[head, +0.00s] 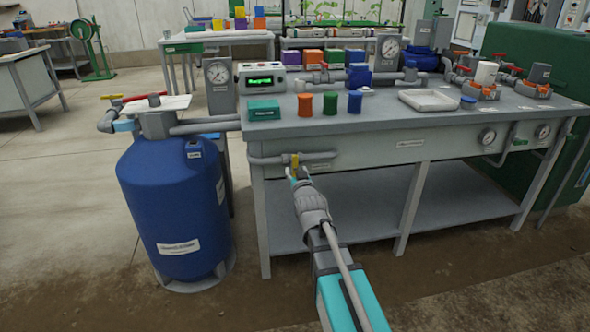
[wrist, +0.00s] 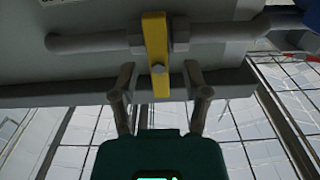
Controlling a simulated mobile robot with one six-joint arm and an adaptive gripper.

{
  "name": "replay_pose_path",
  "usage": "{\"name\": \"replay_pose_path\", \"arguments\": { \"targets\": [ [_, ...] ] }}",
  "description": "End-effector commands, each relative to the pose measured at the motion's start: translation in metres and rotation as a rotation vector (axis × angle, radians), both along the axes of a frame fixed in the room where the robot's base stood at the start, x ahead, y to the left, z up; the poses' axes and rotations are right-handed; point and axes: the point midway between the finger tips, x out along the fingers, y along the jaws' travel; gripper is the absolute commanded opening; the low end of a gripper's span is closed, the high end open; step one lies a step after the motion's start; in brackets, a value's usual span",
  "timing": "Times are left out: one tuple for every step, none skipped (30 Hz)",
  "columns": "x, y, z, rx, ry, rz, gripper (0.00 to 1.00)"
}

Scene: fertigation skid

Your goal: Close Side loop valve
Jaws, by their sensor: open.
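A valve with a yellow lever (head: 295,161) sits on a grey pipe (head: 268,160) along the bench's front panel, near its left end. A small label beside it is too small to read. In the wrist view the yellow lever (wrist: 155,40) stands crosswise to the horizontal pipe (wrist: 95,42). My gripper (head: 297,174) is right at the lever, from the front. In the wrist view my gripper (wrist: 159,68) is open, with one finger on each side of the lever's lower end. A gap shows between the lever and each finger.
A blue tank (head: 175,205) with a red-handled valve (head: 138,97) on top stands left of the bench (head: 420,125). The bench top holds gauges, coloured containers and a white tray (head: 428,100). A lower shelf (head: 350,220) lies beneath. Floor in front is clear.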

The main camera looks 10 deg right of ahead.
Motion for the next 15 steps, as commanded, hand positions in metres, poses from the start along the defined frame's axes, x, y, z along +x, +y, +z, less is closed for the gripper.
{"name": "replay_pose_path", "arguments": {
  "targets": [
    [-0.011, 0.000, 0.000, 0.000, 0.000, 0.000, 0.60],
    [-0.015, 0.000, 0.000, 0.000, 0.000, 0.000, 0.60],
    [-0.020, 0.000, 0.000, 0.000, 0.000, 0.001, 0.60],
    [-0.024, 0.001, 0.000, 0.000, 0.001, 0.001, 0.60],
    [-0.028, 0.001, 0.000, 0.000, 0.001, 0.001, 0.60],
    [-0.032, 0.001, 0.000, 0.000, 0.001, 0.001, 0.60],
    [-0.036, 0.001, 0.000, 0.000, 0.001, 0.001, 0.60],
    [-0.039, 0.001, 0.000, 0.000, 0.001, 0.001, 0.60],
    [-0.042, 0.001, 0.000, 0.001, 0.001, 0.001, 0.60],
    [-0.044, 0.001, 0.000, 0.001, 0.001, 0.001, 0.60],
    [-0.046, 0.001, 0.000, 0.001, 0.001, 0.001, 0.60],
    [-0.048, 0.001, 0.000, 0.001, 0.001, 0.001, 0.60],
    [-0.049, 0.001, 0.000, 0.001, 0.001, 0.001, 0.60],
    [-0.050, 0.001, 0.000, 0.001, 0.001, 0.001, 0.60],
    [-0.051, 0.001, 0.000, 0.001, 0.001, 0.001, 0.60]
  ]
}}
